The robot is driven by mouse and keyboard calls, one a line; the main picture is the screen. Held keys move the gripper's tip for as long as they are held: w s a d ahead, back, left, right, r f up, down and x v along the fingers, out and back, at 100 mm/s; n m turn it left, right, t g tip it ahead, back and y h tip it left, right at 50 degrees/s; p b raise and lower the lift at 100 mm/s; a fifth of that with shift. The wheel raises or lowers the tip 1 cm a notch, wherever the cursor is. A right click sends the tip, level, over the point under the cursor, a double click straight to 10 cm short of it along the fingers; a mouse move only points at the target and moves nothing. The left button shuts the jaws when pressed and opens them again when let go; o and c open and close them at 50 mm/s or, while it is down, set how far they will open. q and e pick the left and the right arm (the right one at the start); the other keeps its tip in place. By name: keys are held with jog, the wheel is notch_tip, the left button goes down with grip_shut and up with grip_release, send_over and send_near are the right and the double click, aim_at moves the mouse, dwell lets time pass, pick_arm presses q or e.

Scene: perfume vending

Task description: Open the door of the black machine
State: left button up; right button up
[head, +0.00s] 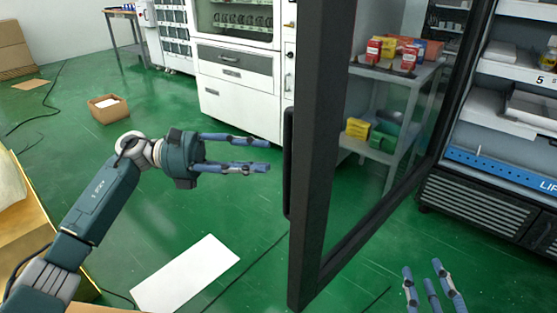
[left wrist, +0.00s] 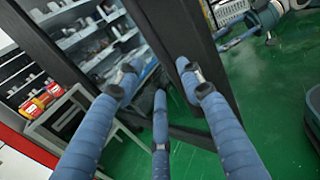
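The black machine's door (head: 316,150) is a tall black frame with clear glass. It stands swung out from the black machine (head: 480,205), whose lit shelves are exposed at the right. A vertical black handle (head: 288,165) is on the door's left edge. My left gripper (head: 267,155) is open and empty just left of the handle, fingers pointing at it, with a small gap visible. In the left wrist view my spread fingers (left wrist: 158,80) are in front of the dark door frame (left wrist: 178,35); contact cannot be told. My right gripper (head: 423,270) is open and empty at the bottom right.
A white vending machine (head: 236,95) stands behind. A grey rack (head: 400,85) with coloured boxes shows through the glass. A small cardboard box (head: 108,110) and a white sheet (head: 186,275) lie on the green floor. Cardboard is at the left edge. Floor left of the door is mostly clear.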

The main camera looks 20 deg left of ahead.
pick_arm(q)
jog(key=v, duration=0.5)
jog(key=shift+a, duration=0.15)
dwell(0.3)
